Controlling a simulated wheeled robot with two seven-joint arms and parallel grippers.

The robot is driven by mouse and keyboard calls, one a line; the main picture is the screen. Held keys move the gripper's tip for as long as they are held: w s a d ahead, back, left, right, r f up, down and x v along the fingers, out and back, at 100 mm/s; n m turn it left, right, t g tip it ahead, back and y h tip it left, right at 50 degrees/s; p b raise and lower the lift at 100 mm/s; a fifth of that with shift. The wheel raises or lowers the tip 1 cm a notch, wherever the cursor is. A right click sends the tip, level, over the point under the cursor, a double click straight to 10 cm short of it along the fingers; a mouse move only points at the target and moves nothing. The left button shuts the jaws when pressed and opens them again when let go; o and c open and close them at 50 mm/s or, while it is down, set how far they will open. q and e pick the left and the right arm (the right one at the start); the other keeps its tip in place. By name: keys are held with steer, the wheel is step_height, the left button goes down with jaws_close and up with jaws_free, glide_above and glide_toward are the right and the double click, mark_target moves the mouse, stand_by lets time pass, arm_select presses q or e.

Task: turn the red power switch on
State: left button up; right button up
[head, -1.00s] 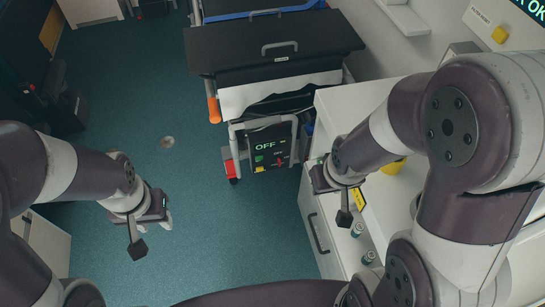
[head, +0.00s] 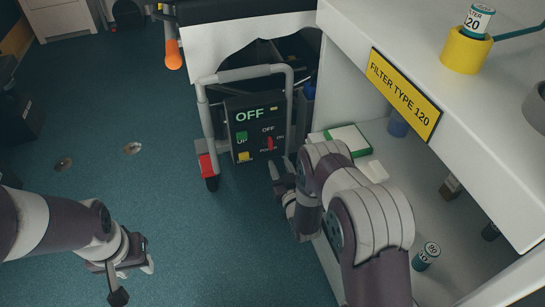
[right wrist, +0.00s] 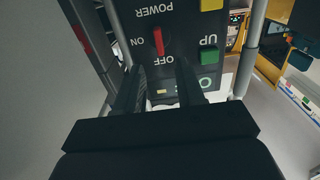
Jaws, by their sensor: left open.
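The red power switch (head: 270,143) is on a black control panel (head: 243,112) whose display reads OFF. Its lever points toward the OFF mark; the ON mark is to its right. In the right wrist view the panel appears upside down, with the switch (right wrist: 158,41) just beyond the fingertips. My right gripper (head: 281,169) is in front of the panel's lower right, apart from the switch. Its two fingers (right wrist: 158,78) are spread with nothing between them. My left gripper (head: 150,262) is open and empty over the floor at lower left.
A grey tube frame (head: 203,120) surrounds the panel. A green UP button (head: 242,138) and a yellow button (head: 244,157) sit left of the switch. A white shelf unit with a yellow FILTER TYPE 120 sign (head: 404,93) stands close on the right.

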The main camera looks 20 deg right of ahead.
mark_target(271, 145)
steer(key=w+b, duration=0.1)
steer(key=w, duration=0.1)
steer(key=w+b, duration=0.1)
steer(key=w, duration=0.2)
steer(key=w+b, duration=0.1)
steer(key=w, duration=0.1)
steer(key=shift+w+a+f, duration=0.1)
steer(key=shift+w+f, duration=0.1)
steer(key=shift+f, duration=0.05)
steer(key=shift+w+r, duration=0.2)
steer(key=shift+w, duration=0.25)
arm_select(q)
step_height(271, 145, down, 4)
steer(key=shift+d+f, duration=0.1)
steer(key=shift+f, duration=0.05)
arm_select(e)
jaws_close()
